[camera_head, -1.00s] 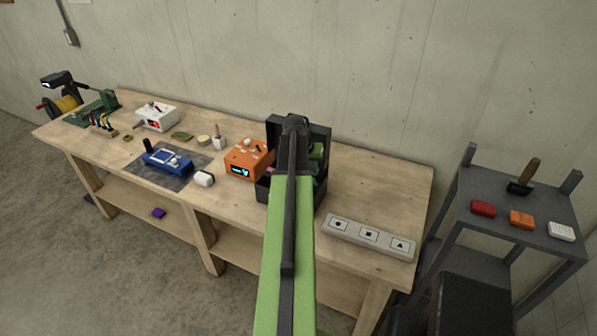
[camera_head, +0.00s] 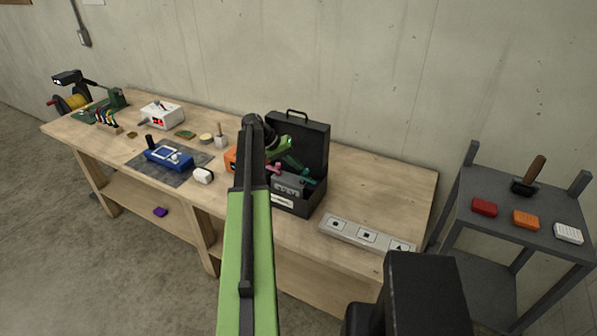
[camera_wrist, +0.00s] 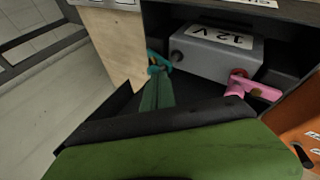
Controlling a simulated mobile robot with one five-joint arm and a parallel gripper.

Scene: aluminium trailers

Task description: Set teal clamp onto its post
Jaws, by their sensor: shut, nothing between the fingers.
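The teal clamp (camera_wrist: 157,62) is at the left corner of the grey 12 V battery (camera_wrist: 215,50), beside a dark round post (camera_wrist: 178,57). It also shows in the head view (camera_head: 307,172), at the right side of the open black case (camera_head: 313,142). I cannot tell whether it sits around the post or only beside it. My gripper (camera_wrist: 157,76) is shut and empty, with its dark green fingers pointing at the teal clamp, their tips very close to it. Contact is unclear. A pink clamp (camera_wrist: 245,86) is at the battery's other side.
The case's raised lid stands behind the battery. An orange device (camera_head: 230,160) is left of the case, partly behind my arm. A grey strip with symbols (camera_head: 367,236) lies at the bench's front right. The bench right of the case is clear.

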